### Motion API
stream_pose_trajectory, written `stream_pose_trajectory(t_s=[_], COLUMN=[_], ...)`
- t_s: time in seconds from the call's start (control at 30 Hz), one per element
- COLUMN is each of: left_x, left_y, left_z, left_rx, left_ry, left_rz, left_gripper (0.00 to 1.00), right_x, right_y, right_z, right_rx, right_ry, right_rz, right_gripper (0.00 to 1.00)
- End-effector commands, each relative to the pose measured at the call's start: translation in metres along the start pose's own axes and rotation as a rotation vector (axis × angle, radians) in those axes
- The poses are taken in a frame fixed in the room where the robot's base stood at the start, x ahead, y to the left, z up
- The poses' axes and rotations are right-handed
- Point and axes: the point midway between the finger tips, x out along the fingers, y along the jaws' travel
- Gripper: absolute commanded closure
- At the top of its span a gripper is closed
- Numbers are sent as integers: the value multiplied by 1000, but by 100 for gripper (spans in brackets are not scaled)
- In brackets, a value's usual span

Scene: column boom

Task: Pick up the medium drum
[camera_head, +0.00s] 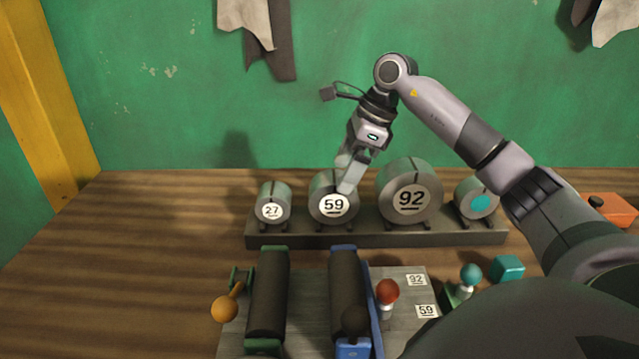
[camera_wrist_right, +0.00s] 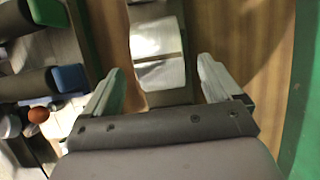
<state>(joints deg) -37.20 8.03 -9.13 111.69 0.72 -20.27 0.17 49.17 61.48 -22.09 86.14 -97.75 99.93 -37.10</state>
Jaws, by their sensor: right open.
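The medium drum (camera_head: 328,187) is a grey metal cylinder with a white "59" label, lying on its side in the rack (camera_head: 376,232). My right gripper (camera_head: 348,178) reaches down over it from behind, with its fingers hiding part of the drum. In the right wrist view the drum (camera_wrist_right: 158,52) lies ahead between the two spread fingers of my right gripper (camera_wrist_right: 160,88). A gap shows on both sides, so the jaws are open and do not grip it. My left gripper is in neither view.
A smaller "27" drum (camera_head: 273,203) sits left of it, and a larger "92" drum (camera_head: 409,192) close on its right. A teal-faced drum (camera_head: 477,200) is at the rack's right end. In front stand dark rollers and levers with orange (camera_head: 224,310) and red (camera_head: 387,291) knobs.

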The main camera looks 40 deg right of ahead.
Motion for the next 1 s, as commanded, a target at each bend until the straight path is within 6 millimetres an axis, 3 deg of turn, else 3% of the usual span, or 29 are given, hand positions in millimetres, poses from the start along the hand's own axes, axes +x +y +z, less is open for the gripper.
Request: stream_pose_trajectory(t_s=[0.5,0.83,1.0], left_x=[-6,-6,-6], left_y=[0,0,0], left_z=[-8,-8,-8], left_rx=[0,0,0], left_ry=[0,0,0], left_rz=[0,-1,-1], left_gripper=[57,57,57], right_x=[64,71,71], right_y=[0,0,0], right_z=[4,4,4], right_rx=[-1,-1,-1], right_ry=[5,3,3], right_rz=[6,2,3], right_gripper=[8,8,64])
